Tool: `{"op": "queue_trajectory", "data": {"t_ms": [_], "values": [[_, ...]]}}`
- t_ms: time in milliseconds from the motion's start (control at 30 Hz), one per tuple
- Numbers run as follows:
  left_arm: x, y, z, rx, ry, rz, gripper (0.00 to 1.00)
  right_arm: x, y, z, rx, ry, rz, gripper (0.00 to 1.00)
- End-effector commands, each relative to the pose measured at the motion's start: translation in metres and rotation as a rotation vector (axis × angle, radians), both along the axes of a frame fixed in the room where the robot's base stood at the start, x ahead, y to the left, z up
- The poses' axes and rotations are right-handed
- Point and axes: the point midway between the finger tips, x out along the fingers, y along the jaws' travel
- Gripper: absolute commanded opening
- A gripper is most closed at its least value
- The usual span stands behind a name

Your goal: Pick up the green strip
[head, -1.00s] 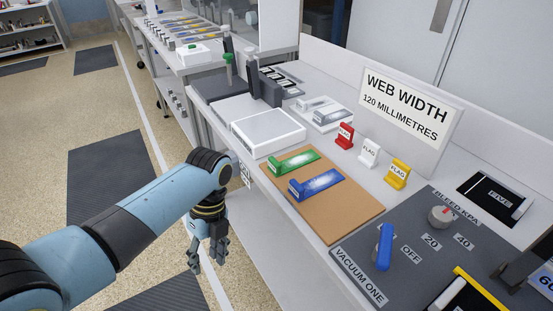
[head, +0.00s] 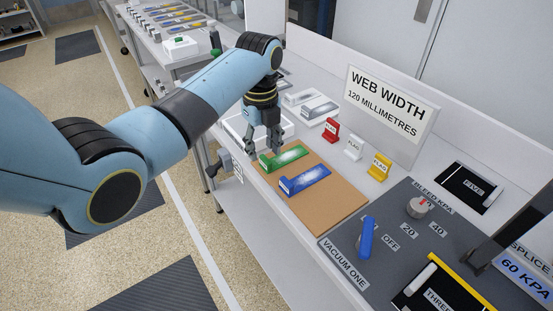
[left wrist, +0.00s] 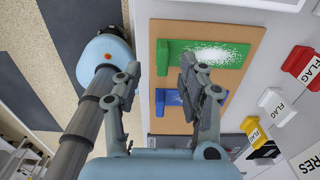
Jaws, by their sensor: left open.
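The green strip (head: 290,155) lies flat on a tan board (head: 335,207), with a raised green block at its left end. My left gripper (head: 264,150) is open and empty, pointing down above the block end of the strip. In the left wrist view its fingertips (left wrist: 160,64) are spread on either side of that block end. I cannot tell the exact height of the gap. My right gripper is not in view.
A blue strip (head: 307,180) lies parallel beside the green one. Red (head: 331,130), white (head: 354,147) and yellow (head: 379,166) flags stand behind the board. A white box (head: 234,127) sits to the left. A dark panel with a blue-handled knob (head: 366,237) is at right.

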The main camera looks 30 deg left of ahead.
Motion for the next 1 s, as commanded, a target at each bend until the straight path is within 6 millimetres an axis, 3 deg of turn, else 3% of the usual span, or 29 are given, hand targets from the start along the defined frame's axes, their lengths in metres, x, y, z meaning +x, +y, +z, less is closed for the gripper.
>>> {"op": "queue_trajectory", "data": {"t_ms": [233,500,833,1000], "values": [[0.002,-0.004,-0.037,0.000,0.002,-0.001,0.40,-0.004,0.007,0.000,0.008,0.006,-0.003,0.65],[0.002,-0.004,-0.041,0.000,0.000,-0.001,0.40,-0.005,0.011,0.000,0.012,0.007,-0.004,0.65],[0.002,-0.004,-0.041,0.000,0.000,0.000,0.00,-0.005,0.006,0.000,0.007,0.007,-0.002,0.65],[0.002,-0.004,-0.041,0.000,0.000,0.000,0.00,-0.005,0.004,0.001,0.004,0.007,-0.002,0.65]]}}
